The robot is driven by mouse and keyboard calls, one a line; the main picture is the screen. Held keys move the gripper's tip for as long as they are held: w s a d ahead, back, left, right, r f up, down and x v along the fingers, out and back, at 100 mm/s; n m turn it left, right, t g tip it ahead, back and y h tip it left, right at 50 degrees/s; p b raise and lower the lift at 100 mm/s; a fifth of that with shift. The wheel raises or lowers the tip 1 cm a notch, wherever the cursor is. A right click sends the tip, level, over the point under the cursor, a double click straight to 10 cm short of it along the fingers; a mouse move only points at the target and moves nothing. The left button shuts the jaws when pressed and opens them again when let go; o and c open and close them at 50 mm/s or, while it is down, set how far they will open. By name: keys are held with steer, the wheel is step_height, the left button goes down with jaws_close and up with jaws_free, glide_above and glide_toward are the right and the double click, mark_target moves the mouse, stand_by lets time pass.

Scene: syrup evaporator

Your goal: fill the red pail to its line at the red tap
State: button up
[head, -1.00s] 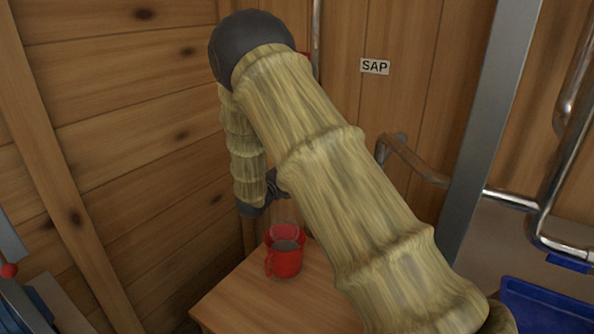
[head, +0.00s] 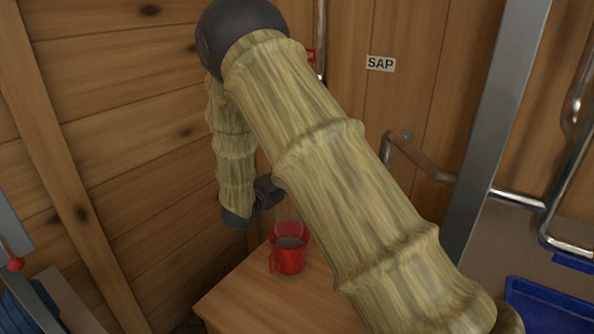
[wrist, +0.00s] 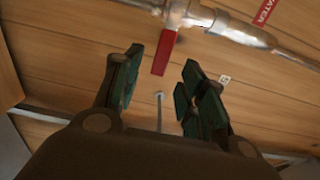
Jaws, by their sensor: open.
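The red pail (head: 288,260) stands upright on a wooden table, its handle to the left. A greyish surface shows inside it below the rim; I cannot read a fill line. My gripper (head: 266,197) is above and just behind the pail, apart from it and partly hidden by my arm. In the wrist view my gripper (wrist: 161,66) is open and empty. A red tap lever (wrist: 164,53) hangs from a metal pipe fitting, its lower end showing between the fingertips; I see no contact. The spout is not clear.
The table top (head: 265,300) is bare around the pail. A SAP label (head: 381,63) is on the back wall, with a bent grey pipe (head: 420,163) below it. A metal post (head: 497,120) and blue tray (head: 545,305) are at right. A red label (wrist: 265,11) is beside the pipe.

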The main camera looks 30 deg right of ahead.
steer(key=shift+v, duration=2.5)
steer(key=s+a+f+n+y+p, duration=0.25)
steer(key=s+f+n, duration=0.35)
steer(key=f, duration=0.3)
steer(key=s+a+f+n+y+p, duration=0.1)
steer(key=s+f+n+y, duration=0.3)
steer(key=s+f+n, duration=0.4)
steer(key=s+a+f+n+y+p, duration=0.1)
steer(key=s+f+n+y, duration=0.35)
steer(key=f, duration=0.55)
steer(key=s+a+f+n+g+y+p, duration=0.1)
steer(key=s+n, duration=0.3)
steer(key=s, duration=0.6)
steer(key=s+a+f+n+g+y+p, duration=0.1)
steer(key=s+a+f+n+g+y, duration=0.1)
steer(key=s, duration=0.8)
steer(key=s+a+f+n+g+y+p, duration=0.1)
steer(key=s+a+f+n+g+y, duration=0.1)
steer(key=s, duration=0.8)
steer(key=a+f+n+g, duration=0.1)
steer(key=a+n+g, duration=0.1)
steer(key=n+g, duration=0.1)
steer(key=shift+s+a+n, duration=0.25)
steer(key=shift+a+n, duration=0.1)
steer(key=shift+n, duration=0.1)
steer(key=shift+s+d+f, duration=0.1)
steer(key=shift+c, duration=0.6)
steer(key=shift+s, duration=0.1)
